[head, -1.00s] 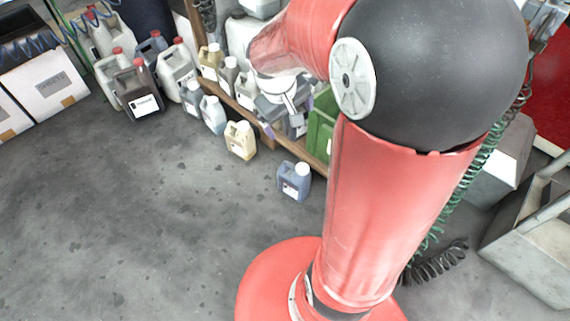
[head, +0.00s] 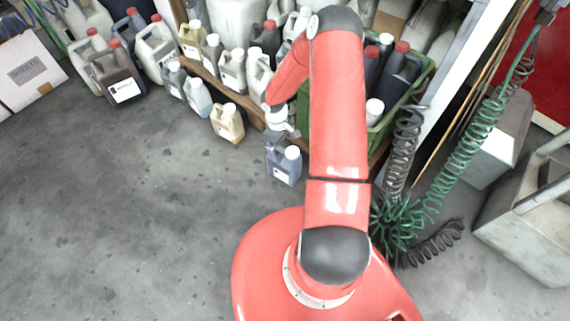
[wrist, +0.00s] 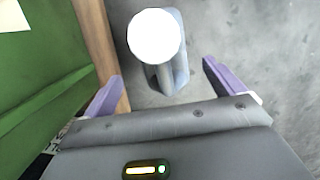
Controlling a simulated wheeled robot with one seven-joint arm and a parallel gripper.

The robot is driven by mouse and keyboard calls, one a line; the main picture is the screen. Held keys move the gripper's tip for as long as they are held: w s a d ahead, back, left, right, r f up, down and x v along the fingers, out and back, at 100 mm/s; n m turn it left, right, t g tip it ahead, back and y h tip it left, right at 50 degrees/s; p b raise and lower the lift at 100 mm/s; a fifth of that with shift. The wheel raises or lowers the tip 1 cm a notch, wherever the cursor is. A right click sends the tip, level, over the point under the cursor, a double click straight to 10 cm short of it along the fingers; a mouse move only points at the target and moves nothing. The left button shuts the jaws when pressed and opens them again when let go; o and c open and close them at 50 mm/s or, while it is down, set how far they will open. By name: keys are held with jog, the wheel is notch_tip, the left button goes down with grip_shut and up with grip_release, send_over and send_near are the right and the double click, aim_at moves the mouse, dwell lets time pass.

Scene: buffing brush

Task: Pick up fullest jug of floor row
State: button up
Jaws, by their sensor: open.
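Small jugs with white caps stand in a slanting row on the floor: a grey one (head: 173,80), a pale blue one (head: 197,97), a beige one (head: 228,124) and a darker blue one (head: 284,168) nearest my base. My gripper (head: 279,145) is just above and behind the blue jug and partly covers it. In the wrist view the purple fingers (wrist: 161,75) are spread wide, with a white-capped blue-grey jug (wrist: 180,72) ahead between them. The fingers do not appear to touch it. I cannot tell the fill levels.
A low wooden-edged shelf (head: 240,106) with several jugs runs behind the row. A green crate (head: 400,125) of bottles stands right of my arm. Larger jugs (head: 118,82) stand at the left. Coiled hoses (head: 455,170) hang at right.

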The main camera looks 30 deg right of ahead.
jog(key=f, duration=0.5)
jog(key=shift+s+f, duration=0.4)
grip_shut()
